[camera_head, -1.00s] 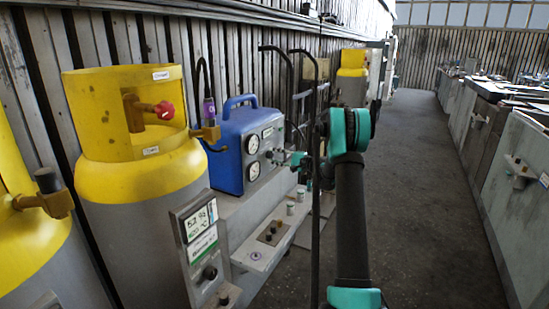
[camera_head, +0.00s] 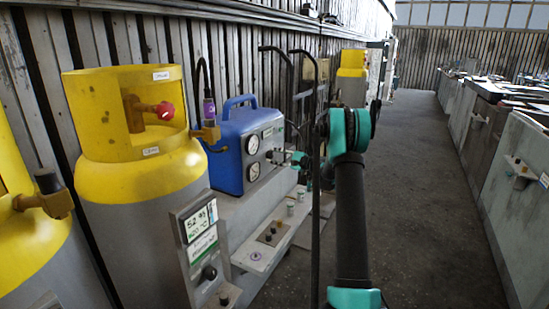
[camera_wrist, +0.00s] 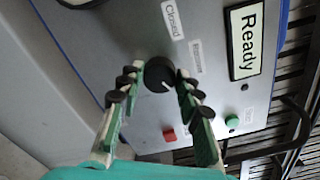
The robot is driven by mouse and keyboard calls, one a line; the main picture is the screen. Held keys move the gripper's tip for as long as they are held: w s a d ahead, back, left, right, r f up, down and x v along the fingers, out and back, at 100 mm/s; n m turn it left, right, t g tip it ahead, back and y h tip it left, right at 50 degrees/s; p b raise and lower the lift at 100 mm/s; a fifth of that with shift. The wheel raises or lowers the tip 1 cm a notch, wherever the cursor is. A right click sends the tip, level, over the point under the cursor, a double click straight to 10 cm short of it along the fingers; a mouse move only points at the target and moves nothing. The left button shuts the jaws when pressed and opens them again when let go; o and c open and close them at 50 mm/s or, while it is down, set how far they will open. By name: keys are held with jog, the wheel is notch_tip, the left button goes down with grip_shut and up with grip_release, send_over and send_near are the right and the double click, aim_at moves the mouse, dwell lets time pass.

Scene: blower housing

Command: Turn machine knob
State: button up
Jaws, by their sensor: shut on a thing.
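The blue machine (camera_head: 232,150) with two gauges stands on the bench beside the yellow-topped tank. In the wrist view its grey panel (camera_wrist: 140,50) carries a round black knob (camera_wrist: 159,73) with a white pointer line, below the labels "Closed" and another that I cannot read clearly. My gripper (camera_wrist: 158,78) has its green-and-black fingers on either side of the knob and is shut on it.
A "Ready" display (camera_wrist: 246,38), a red button (camera_wrist: 169,135) and a green button (camera_wrist: 232,122) sit near the knob. Yellow-topped tanks (camera_head: 140,190) stand at the left. A dark upright pole (camera_head: 316,230) is close to my arm. The aisle floor (camera_head: 430,200) is clear.

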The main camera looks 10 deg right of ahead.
jog(key=shift+d, duration=0.1)
jog(key=o, duration=1.1)
jog(key=shift+o, duration=0.2)
jog(key=v, duration=1.2)
